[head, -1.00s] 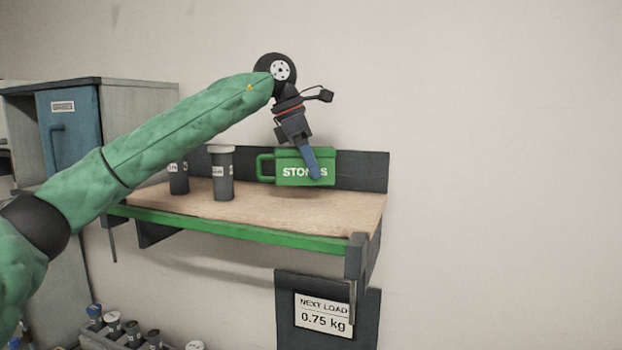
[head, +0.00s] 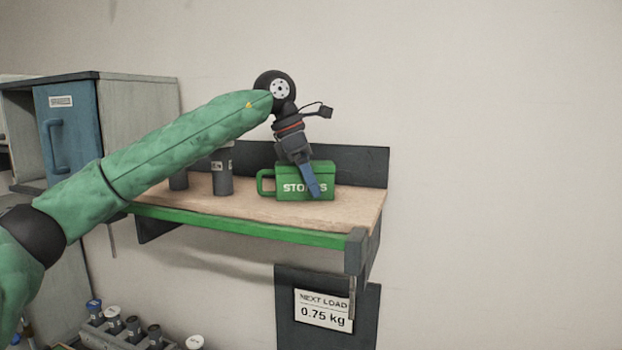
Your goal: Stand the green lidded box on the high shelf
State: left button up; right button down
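The green lidded box (head: 290,191), marked "STORES" and with a handle on its left side, is upright at the high shelf (head: 352,206), near the dark back panel. Its base appears at or very close to the shelf's wooden top; I cannot tell if it touches. My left gripper (head: 314,189) comes down from above and is shut on the box. One blue finger lies across the front of the box and hides part of the lettering; the other finger is hidden behind it. My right gripper is not in view.
Two grey canisters, one (head: 223,176) clear and one (head: 178,180) partly behind my arm, stand left of the box. A cabinet with a blue door (head: 70,135) is at far left. The shelf is bare right of the box. A "NEXT LOAD 0.75 kg" sign (head: 323,310) hangs below.

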pick_arm(q)
jog(key=shift+s, duration=0.1)
jog(key=shift+r, duration=0.2)
jog(key=shift+a+r, duration=0.1)
jog(key=b+v, duration=0.3)
jog(key=v, duration=0.3)
jog(key=shift+b, duration=0.35)
jog(key=b+v, duration=0.1)
jog(key=v, duration=0.3)
jog(key=shift+r+b, duration=0.35)
jog(key=shift+r, duration=0.05)
jog(key=shift+a+r, duration=0.2)
jog(key=shift+r, duration=0.2)
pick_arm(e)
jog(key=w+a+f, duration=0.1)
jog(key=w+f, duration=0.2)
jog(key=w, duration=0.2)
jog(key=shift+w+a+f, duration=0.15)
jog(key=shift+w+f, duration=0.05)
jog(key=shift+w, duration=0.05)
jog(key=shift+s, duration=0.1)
